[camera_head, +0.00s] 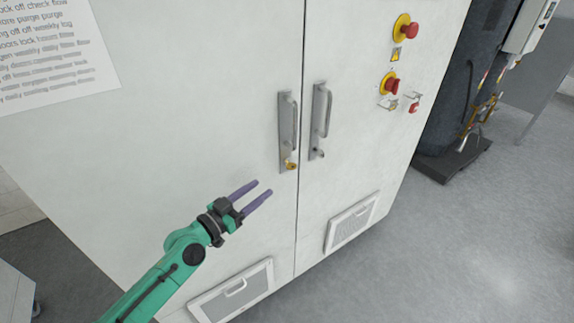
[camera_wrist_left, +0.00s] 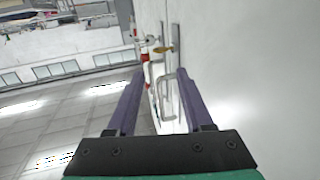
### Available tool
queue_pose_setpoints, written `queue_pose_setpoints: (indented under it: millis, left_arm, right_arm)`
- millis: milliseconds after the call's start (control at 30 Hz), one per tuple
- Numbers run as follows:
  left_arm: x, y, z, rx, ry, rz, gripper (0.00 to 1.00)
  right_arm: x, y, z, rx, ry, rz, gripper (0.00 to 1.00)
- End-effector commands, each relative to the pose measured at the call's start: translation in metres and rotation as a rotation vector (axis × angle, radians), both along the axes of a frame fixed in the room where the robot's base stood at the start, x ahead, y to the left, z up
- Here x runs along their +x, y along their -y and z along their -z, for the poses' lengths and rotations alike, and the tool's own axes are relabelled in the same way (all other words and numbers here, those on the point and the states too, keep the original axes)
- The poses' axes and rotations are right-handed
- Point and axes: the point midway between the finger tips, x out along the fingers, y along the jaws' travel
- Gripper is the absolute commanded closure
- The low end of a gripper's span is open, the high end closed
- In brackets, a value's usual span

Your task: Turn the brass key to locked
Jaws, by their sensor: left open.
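The brass key (camera_head: 290,165) sits in the lock at the lower end of the left door handle plate (camera_head: 286,120). In the left wrist view the brass key (camera_wrist_left: 165,49) shows beyond the fingertips, near their middle line. My left gripper (camera_head: 262,189) is open and empty, below and left of the key and apart from it. Its two purple fingers also show in the left wrist view (camera_wrist_left: 160,75). My right gripper is in neither view.
A second handle (camera_head: 320,110) with its own lock is on the right door. Red and yellow stop buttons (camera_head: 407,30) are further right. Two vent grilles (camera_head: 240,292) are low on the doors. A dark tank (camera_head: 450,90) stands at the right. Open grey floor lies in front.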

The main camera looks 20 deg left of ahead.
Motion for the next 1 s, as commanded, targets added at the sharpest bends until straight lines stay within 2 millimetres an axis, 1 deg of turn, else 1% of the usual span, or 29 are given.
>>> queue_pose_setpoints:
  millis: [33, 100, 300, 400, 533, 767, 800, 867, 900, 933, 1000]
  left_arm:
    - [0.012, 0.003, -0.009, -0.005, 0.004, -0.006, 0.49]
    - [0.027, 0.012, -0.009, -0.004, 0.004, -0.002, 0.49]
    - [0.074, 0.033, -0.006, -0.003, 0.001, -0.003, 0.49]
    - [0.091, 0.041, -0.002, -0.003, -0.001, -0.003, 0.49]
    - [0.102, 0.046, -0.001, -0.001, -0.002, -0.002, 0.49]
    - [0.103, 0.047, 0.000, 0.001, -0.002, -0.001, 0.49]
    - [0.103, 0.047, 0.000, 0.001, -0.002, -0.001, 0.56]
    - [0.103, 0.047, 0.000, 0.001, -0.002, -0.001, 0.79]
    - [0.103, 0.047, 0.000, 0.001, -0.002, -0.001, 0.95]
    - [0.103, 0.047, 0.000, 0.001, -0.002, -0.001, 1.00]
    - [0.103, 0.047, 0.000, 0.001, -0.002, -0.001, 1.00]
  right_arm:
    - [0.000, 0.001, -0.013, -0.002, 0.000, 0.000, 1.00]
    - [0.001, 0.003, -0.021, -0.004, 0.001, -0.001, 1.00]
    - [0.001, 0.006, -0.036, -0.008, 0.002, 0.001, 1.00]
    - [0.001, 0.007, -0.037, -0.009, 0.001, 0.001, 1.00]
    - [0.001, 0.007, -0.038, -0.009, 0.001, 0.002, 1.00]
    - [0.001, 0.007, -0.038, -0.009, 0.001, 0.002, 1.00]
    - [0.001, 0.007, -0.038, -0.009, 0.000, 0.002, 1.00]
    - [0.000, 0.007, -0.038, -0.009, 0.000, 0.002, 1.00]
    - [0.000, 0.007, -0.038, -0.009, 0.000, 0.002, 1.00]
    - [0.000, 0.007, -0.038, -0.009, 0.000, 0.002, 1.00]
    - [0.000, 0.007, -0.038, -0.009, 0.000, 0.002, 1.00]
